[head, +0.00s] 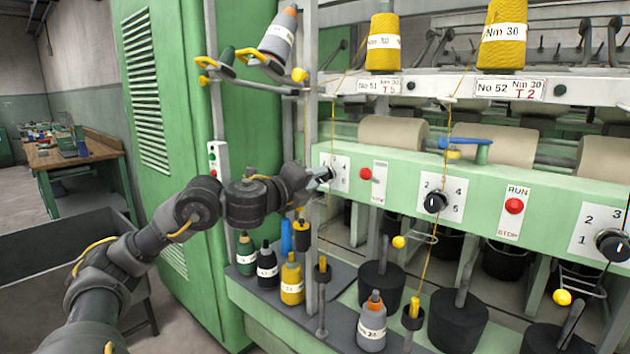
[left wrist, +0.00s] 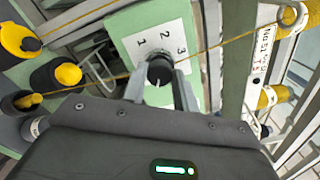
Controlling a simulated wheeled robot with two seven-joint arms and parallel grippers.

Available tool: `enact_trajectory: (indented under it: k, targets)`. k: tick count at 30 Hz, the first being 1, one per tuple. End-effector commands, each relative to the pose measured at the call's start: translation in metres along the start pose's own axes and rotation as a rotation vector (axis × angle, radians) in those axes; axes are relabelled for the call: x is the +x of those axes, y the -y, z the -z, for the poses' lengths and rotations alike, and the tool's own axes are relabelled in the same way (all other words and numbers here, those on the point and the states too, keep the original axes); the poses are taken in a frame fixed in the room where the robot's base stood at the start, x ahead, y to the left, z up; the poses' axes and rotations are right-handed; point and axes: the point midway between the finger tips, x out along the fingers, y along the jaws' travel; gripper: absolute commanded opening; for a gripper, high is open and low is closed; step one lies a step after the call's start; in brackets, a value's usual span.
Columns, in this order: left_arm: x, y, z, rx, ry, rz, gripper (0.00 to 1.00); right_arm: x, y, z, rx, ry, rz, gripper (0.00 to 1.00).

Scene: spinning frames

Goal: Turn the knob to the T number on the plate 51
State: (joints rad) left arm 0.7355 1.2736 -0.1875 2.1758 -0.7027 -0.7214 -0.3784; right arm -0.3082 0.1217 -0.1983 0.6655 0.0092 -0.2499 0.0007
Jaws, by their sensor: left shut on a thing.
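The plate 51 (head: 378,86) hangs on the white rail and reads "No 51", "Nm 30" and, in red, "T 5". It also shows sideways at the right of the left wrist view (left wrist: 264,50). Below it, a white dial plate (head: 341,172) sits on the green panel. In the left wrist view, the black knob (left wrist: 160,70) stands on this dial (left wrist: 157,44), whose 1, 2 and 3 are readable. My left gripper (head: 324,176) is shut on the knob, a finger on each side (left wrist: 159,90). The number it points to is unclear. My right gripper is not in view.
A red RUN/STOP button (head: 366,174) is right of the dial. A second black knob (head: 436,201) sits farther right under plate 52 (head: 509,89). Yellow thread (left wrist: 112,78) runs close by my gripper. Several bobbins (head: 291,279) stand below on a grey shelf.

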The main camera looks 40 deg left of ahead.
Motion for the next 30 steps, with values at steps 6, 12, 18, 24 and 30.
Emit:
enact_trajectory:
  k: [6,12,18,24,30]
  targets:
    - [0.0,0.001,-0.001,-0.002,0.001,0.001,0.33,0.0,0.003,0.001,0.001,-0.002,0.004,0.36]
    - [0.0,0.0,0.0,-0.002,0.001,0.0,0.51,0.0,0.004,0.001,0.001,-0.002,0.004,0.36]
    - [0.0,0.0,0.0,-0.001,0.0,0.0,0.51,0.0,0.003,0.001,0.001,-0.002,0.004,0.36]
    - [-0.014,-0.002,0.0,0.003,0.002,-0.002,0.51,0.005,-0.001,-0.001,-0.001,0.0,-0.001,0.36]
    - [-0.049,-0.006,0.001,0.009,0.003,-0.004,0.51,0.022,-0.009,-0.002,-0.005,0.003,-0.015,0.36]
